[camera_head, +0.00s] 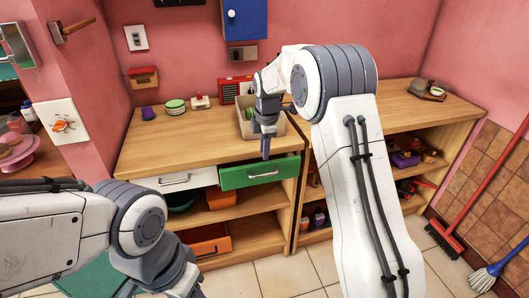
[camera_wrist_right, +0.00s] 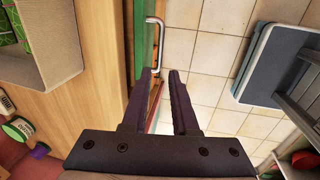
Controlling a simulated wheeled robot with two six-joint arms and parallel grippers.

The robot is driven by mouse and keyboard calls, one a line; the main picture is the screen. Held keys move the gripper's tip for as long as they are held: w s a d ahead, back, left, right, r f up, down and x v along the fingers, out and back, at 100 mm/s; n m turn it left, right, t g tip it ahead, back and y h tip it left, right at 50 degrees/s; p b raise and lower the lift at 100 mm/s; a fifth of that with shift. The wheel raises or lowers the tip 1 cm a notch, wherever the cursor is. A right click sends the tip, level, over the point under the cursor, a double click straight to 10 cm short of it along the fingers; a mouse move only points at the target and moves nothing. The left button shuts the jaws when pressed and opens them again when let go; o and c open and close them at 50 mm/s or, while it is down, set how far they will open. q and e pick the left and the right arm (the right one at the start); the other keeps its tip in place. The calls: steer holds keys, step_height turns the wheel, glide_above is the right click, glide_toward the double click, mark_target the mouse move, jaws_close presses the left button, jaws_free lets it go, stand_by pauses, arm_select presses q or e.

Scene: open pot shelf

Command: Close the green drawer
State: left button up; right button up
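The green drawer (camera_head: 240,177) is under the wooden counter, right of a white drawer (camera_head: 180,182). Its front stands a little forward of the white one. It has a silver handle, which also shows in the right wrist view (camera_wrist_right: 158,42). My right gripper (camera_head: 265,155) points down just at the drawer's upper edge. In the right wrist view its two fingers (camera_wrist_right: 159,80) are apart with nothing between them, close to the green front and handle. I cannot tell whether they touch it. My left gripper (camera_head: 190,288) is at the bottom edge, partly cut off.
The counter (camera_head: 180,145) holds a box (camera_head: 246,128), green-lidded containers and a red radio-like item behind. Open shelves below hold orange boxes (camera_head: 208,240). A second shelf unit stands right. A broom and a mop lean at the far right. Tiled floor in front is clear.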

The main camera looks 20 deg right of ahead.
steer(key=shift+f, duration=0.1)
jaws_close()
steer(key=n+t+y+b, duration=0.6)
steer(key=t+b, duration=0.3)
steer(key=b, duration=0.3)
glide_toward(230, 185)
step_height(230, 185, down, 2)
steer(key=d, duration=0.3)
steer(key=s+n+t+y+b, duration=0.2)
steer(key=s+n+y+b, duration=0.15)
steer(key=s+y, duration=0.25)
steer(key=shift+y, duration=0.4)
steer(key=shift+w+d+f+x, duration=0.1)
steer(key=shift+w+d+x, duration=0.2)
steer(key=shift+x, duration=1.85)
steer(key=shift+w+d+f+x, duration=0.1)
steer(key=shift+w+d+x, duration=0.15)
steer(key=shift+x, duration=1.9)
steer(key=shift+w+d+x, duration=0.25)
steer(key=shift+d+x, duration=0.05)
steer(key=shift+x, duration=1.85)
